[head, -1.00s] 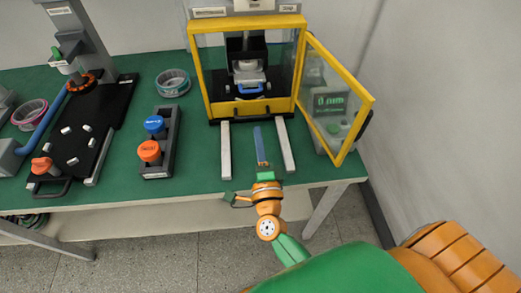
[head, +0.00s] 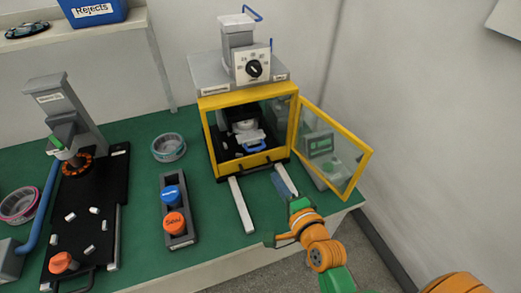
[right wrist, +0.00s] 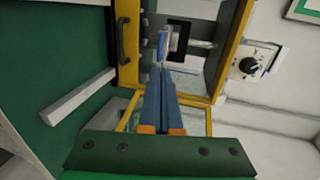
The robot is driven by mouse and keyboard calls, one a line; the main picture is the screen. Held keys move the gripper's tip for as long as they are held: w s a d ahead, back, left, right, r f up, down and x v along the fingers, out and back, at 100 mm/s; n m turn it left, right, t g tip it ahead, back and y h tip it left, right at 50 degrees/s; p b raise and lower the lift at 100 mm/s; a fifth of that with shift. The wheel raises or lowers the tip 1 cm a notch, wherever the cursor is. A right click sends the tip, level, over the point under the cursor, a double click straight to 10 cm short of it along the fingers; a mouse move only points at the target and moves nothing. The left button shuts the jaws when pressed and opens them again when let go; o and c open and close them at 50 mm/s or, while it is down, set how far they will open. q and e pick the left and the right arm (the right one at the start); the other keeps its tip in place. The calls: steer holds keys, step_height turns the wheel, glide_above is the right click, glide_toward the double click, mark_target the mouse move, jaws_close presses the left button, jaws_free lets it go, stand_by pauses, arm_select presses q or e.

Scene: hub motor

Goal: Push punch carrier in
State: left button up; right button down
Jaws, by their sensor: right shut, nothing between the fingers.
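The punch carrier (head: 247,136) is a grey block with a blue handle (head: 256,146) at its front, inside the yellow-framed press (head: 246,97). In the right wrist view its blue handle (right wrist: 162,46) shows just beyond my fingertips, with a gap that I cannot judge exactly. My right gripper (head: 278,174) is shut and empty, in front of the press opening and overlapping the right rail. Its blue fingers (right wrist: 162,80) lie together and point toward the handle. My left gripper is out of view.
The clear yellow-framed door (head: 369,165) stands open to the right, close to my right gripper. Two white rails (head: 241,205) run out from the press. A dark holder with blue and orange knobs (head: 174,222) stands to the left. A tape roll (head: 168,148) lies behind it.

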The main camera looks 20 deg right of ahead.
mark_target(257, 148)
steer(key=x, duration=1.2)
steer(key=shift+w+d+f, duration=0.1)
steer(key=shift+w+d, duration=0.15)
steer(key=shift+w, duration=0.15)
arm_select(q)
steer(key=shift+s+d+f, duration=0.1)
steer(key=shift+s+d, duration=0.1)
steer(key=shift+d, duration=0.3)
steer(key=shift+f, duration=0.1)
arm_select(e)
steer(key=shift+w+a, duration=0.1)
steer(key=b+x, duration=0.3)
steer(key=shift+w, duration=0.25)
steer(key=shift+r, duration=0.4)
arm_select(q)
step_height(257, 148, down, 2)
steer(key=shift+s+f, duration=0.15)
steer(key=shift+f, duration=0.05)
arm_select(e)
steer(key=shift+r, duration=0.1)
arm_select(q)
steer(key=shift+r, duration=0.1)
